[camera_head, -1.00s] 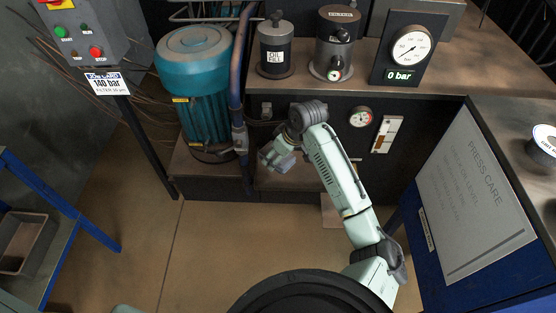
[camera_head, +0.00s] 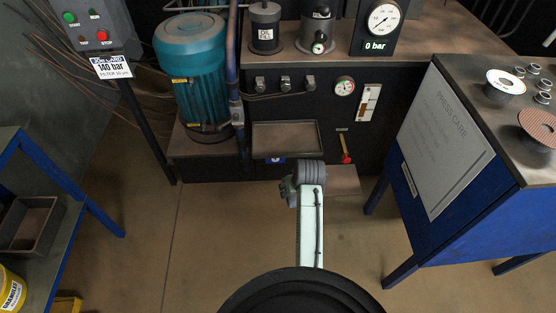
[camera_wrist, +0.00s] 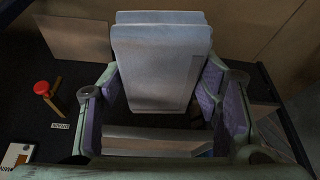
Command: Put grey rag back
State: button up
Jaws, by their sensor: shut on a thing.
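The grey rag (camera_wrist: 160,65) shows large in the wrist view as a folded, light grey block with layered edges. My gripper (camera_wrist: 160,97) has its purple-padded fingers on the left and right sides of the rag and is shut on it. The rag hides part of what lies beyond. In the head view my gripper (camera_head: 288,189) is mostly hidden behind my wrist, low in front of the machine. I cannot make out the rag there.
A shallow dark tray (camera_head: 287,150) sits at the machine's front, with a red-handled valve (camera_head: 346,158) to its right. A blue bench (camera_head: 480,210) with a sign stands at right. A blue-legged shelf (camera_head: 60,200) holds a metal bin (camera_head: 28,228) at left. Open floor lies between.

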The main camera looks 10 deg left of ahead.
jog(key=s+d+f+m+h, duration=0.1)
jog(key=s+d+f+m, duration=0.4)
jog(key=d+f, duration=0.1)
jog(key=shift+s+d+f+t+h, duration=0.3)
jog(key=shift+d+f+h, duration=0.1)
jog(key=shift+f, duration=0.2)
jog(key=shift+w+a, duration=0.1)
